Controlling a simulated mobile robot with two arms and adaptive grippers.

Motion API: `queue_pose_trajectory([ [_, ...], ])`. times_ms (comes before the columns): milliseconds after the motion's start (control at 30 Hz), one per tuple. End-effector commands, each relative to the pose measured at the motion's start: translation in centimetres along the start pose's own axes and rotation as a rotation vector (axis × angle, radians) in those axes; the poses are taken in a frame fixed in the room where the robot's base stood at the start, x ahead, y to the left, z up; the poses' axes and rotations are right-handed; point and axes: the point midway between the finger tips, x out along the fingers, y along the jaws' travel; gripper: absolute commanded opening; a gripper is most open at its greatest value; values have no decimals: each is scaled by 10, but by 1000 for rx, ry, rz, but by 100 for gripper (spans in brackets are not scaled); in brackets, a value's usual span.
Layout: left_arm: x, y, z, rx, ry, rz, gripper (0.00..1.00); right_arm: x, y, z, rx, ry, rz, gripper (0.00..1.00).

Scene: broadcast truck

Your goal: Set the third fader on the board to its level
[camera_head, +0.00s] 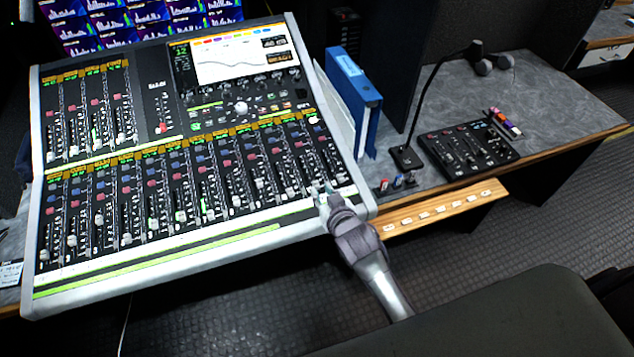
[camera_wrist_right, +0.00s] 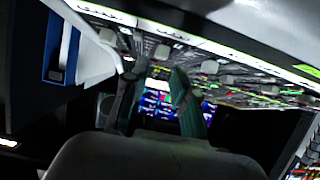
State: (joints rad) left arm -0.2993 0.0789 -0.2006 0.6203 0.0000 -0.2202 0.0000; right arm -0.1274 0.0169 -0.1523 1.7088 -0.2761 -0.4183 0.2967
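The board is a large mixing console (camera_head: 190,245) with a light frame and rows of faders, tilted on the left side of the desk. In its lower bank, the third fader cap from the left (camera_head: 99,220) is pale and sits partway along its slot. I cannot tell whether this is the fader meant, or what its marked level is. My right gripper (camera_head: 323,188) is at the lower right corner of the console, far right of that fader. Its fingers show parted in the right wrist view (camera_wrist_right: 156,76), with fader caps beyond them. My left gripper is not in view.
A blue binder (camera_head: 358,95) stands right of the console. Further right are a small black control box (camera_head: 465,148) and a gooseneck microphone (camera_head: 430,90). A wooden strip with buttons (camera_head: 440,212) lies along the desk's front. A dark chair back (camera_head: 490,320) fills the bottom right.

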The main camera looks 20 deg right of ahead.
Motion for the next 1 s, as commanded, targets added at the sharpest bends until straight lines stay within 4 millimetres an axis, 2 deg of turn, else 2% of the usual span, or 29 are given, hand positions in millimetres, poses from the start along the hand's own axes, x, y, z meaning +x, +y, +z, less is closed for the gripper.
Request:
queue_pose_trajectory([
  [100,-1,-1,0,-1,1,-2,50,23,0,-1,-1,0,0,27],
  [300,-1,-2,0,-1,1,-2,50,45,0,0,0,0,0,27],
  [667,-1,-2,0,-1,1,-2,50,50,0,0,0,0,0,27],
  [833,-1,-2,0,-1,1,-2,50,50,0,0,0,0,0,2],
  [1000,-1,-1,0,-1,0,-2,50,50,0,1,0,-1,0,0],
])
